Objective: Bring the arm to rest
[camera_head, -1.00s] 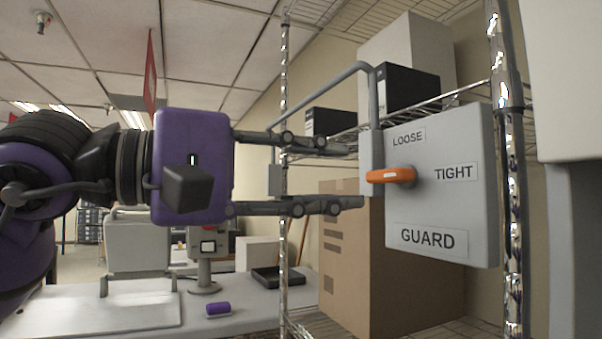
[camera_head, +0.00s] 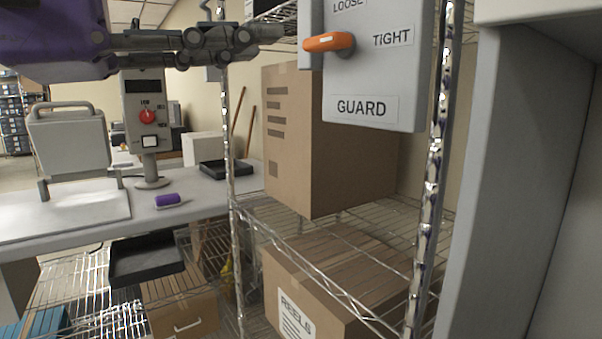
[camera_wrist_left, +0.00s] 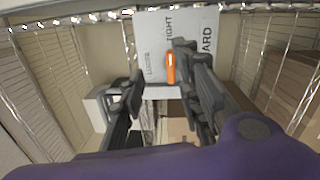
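My left gripper (camera_head: 235,42) is at the top of the head view, partly cut off by the picture's upper edge. In the left wrist view its fingers (camera_wrist_left: 158,70) are apart with nothing between them. Ahead of them is a grey guard box (camera_head: 385,78) labelled LOOSE, TIGHT and GUARD, with an orange lever (camera_head: 328,42) on its face. The lever's free end points left in the head view. In the left wrist view the lever (camera_wrist_left: 171,68) shows beyond the fingers, close to the right one; I cannot tell the exact gap. My right gripper is not in view.
A wire rack with a chrome post (camera_head: 437,170) holds a tall cardboard box (camera_head: 300,140) and a REELS box (camera_head: 330,275). A control post with a red button (camera_head: 147,117), a purple roll (camera_head: 168,200) and a black tray (camera_head: 225,168) are on the white table. A grey panel (camera_head: 515,180) stands at right.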

